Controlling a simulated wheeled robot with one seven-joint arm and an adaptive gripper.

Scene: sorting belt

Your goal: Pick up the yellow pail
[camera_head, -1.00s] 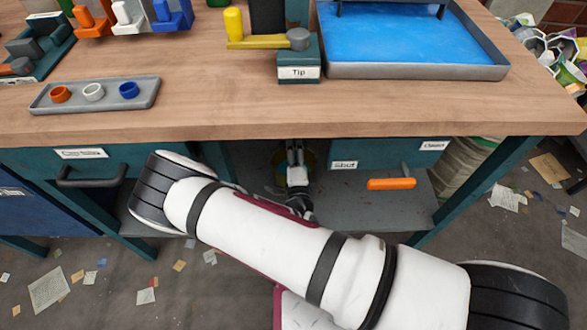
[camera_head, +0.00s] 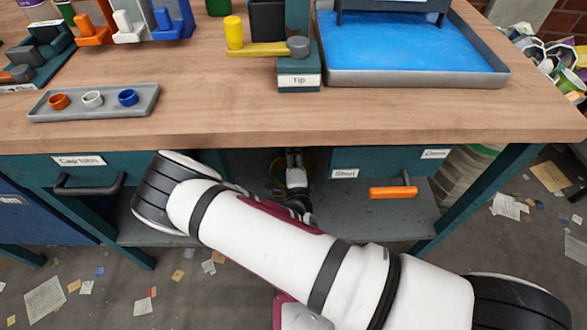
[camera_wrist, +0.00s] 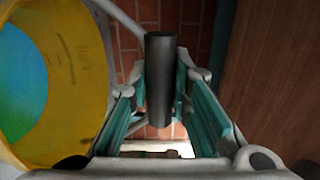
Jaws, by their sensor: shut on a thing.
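The yellow pail (camera_wrist: 75,85) fills the left of the wrist view, with its blue and green inside showing. A pale curved bail runs from it toward a dark grey cylindrical grip (camera_wrist: 160,75). My gripper (camera_wrist: 163,95) is shut on this grip, with a teal-padded finger on each side. In the head view my gripper (camera_head: 294,160) is in the dark gap under the bench top, between the drawer fronts. The pail is mostly hidden there; only a dim yellowish patch shows behind the gripper.
The wooden bench top (camera_head: 215,115) overhangs my gripper. An orange-handled drawer (camera_head: 392,192) is at its right and a dark-handled drawer (camera_head: 90,188) at its left. A grey lower shelf (camera_head: 375,220) lies below. A brick wall (camera_wrist: 140,50) shows in the wrist view.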

